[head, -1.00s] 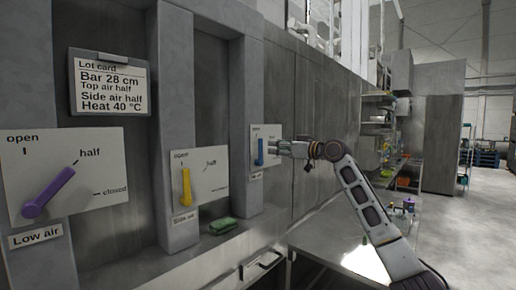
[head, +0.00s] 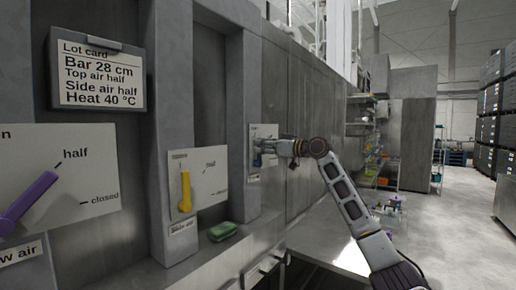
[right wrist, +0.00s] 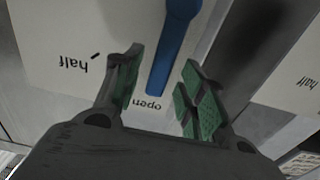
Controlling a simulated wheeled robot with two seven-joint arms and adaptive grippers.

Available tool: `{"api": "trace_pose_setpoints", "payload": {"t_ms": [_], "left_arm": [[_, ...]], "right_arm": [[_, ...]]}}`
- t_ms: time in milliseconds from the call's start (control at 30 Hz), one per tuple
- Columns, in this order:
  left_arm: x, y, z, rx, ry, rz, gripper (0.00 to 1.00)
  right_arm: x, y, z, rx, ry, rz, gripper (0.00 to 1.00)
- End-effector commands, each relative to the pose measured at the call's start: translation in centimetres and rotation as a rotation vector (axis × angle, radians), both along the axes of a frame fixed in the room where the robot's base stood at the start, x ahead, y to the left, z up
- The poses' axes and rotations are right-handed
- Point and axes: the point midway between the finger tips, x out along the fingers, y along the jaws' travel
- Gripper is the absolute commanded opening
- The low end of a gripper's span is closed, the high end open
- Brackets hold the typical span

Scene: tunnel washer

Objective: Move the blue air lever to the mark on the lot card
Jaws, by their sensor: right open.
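The blue air lever (right wrist: 172,45) points at the "open" mark in the right wrist view. The "half" mark (right wrist: 80,61) is to its left there. My right gripper (right wrist: 160,92) is open, with one green-padded finger on each side of the lever's end; I see gaps beside the lever. In the head view the right gripper (head: 263,147) covers much of the small blue lever (head: 257,160) and its white plate (head: 268,131). The lot card (head: 101,73) reads "Top air half" and "Side air half". My left gripper is out of view.
A yellow lever (head: 185,190) stands upright on the side air plate, and a purple lever (head: 30,202) tilts on the low air plate. A green block (head: 222,231) lies on the ledge below. A metal table (head: 335,252) stands at the right.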

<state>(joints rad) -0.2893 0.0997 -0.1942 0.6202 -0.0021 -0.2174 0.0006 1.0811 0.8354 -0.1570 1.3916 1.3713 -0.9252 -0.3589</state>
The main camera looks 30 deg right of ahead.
Motion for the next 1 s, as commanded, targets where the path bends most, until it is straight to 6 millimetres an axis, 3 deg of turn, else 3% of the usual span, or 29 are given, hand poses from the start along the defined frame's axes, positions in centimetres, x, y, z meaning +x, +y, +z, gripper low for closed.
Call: {"api": "trace_pose_setpoints", "payload": {"t_ms": [367,700,1000], "left_arm": [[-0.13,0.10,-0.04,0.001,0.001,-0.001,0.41],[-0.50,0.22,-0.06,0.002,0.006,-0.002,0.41],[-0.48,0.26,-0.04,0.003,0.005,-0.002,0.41]], "right_arm": [[-0.06,-0.13,0.05,0.000,0.000,-0.001,0.41],[-0.06,-0.11,0.04,0.000,0.000,0.000,0.00],[-0.05,-0.12,0.04,0.002,0.001,0.000,0.00]]}}
